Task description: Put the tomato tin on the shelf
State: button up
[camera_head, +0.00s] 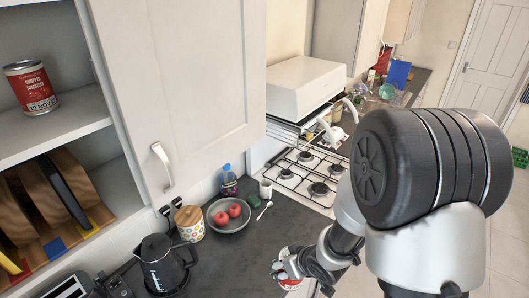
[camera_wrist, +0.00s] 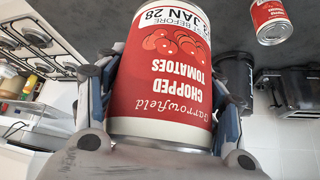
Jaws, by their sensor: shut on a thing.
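A red-labelled chopped tomatoes tin (camera_wrist: 165,75) fills the middle of the wrist view, its lettering upside down. My gripper (camera_head: 283,272) is shut on it, with a finger on each side of the tin. In the head view the held tin (camera_head: 291,284) shows only partly, low over the counter's front edge; whether it touches the counter I cannot tell. The open shelf (camera_head: 80,122) in the wall cupboard at upper left bears another red tomato tin (camera_head: 31,88), upright, with bare room to its right.
A second red tin (camera_wrist: 270,22) stands apart in the wrist view. The dark counter (camera_head: 255,245) holds a kettle (camera_head: 163,264), a bowl of red fruit (camera_head: 229,216) and a patterned jar (camera_head: 190,223). A cupboard door (camera_head: 190,75) stands right of the shelf; the hob (camera_head: 310,174) lies beyond.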

jog(key=d+r+m+h, duration=0.1)
jog(key=d+r+m, duration=0.1)
jog(key=r, duration=0.1)
jog(key=w+d+r+m+h, duration=0.1)
jog(key=d+r+m, duration=0.1)
jog(key=d+r, duration=0.1)
jog(key=w+d+r+m+t+h, duration=0.1)
jog(key=d+r+m, duration=0.1)
jog(key=d+r, duration=0.1)
jog(key=shift+r, duration=0.65)
jog(key=shift+c, duration=0.2)
notch_tip(320, 180, down, 26)
jog(key=b, duration=2.5)
jog(key=shift+b, duration=0.3)
jog(key=shift+a, duration=0.1)
